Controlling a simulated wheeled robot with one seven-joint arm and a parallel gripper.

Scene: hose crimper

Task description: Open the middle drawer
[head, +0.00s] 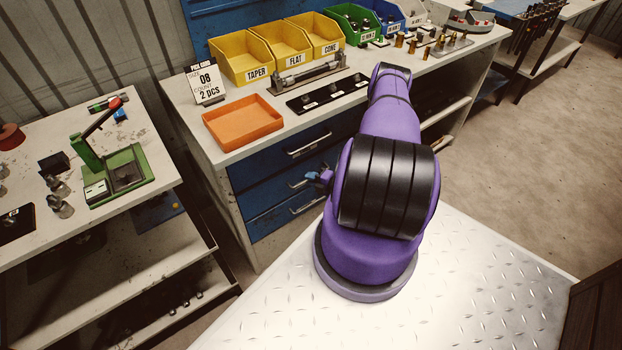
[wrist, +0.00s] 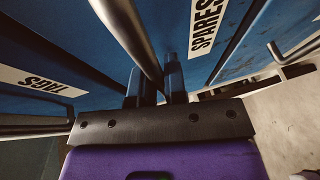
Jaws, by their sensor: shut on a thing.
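The middle drawer (head: 262,196) is one of three blue drawer fronts in the workbench, and it looks about flush with the others. My gripper (head: 318,178) is at its handle (head: 299,183) in the head view, partly hidden by my purple arm. In the wrist view, the blue fingers of my gripper (wrist: 160,82) are closed around a grey bar handle (wrist: 134,35).
The top drawer handle (head: 309,145) and bottom drawer handle (head: 307,205) lie close above and below. An orange tray (head: 243,122) and yellow bins (head: 283,50) stand on the bench top. A side table (head: 150,225) stands to the left.

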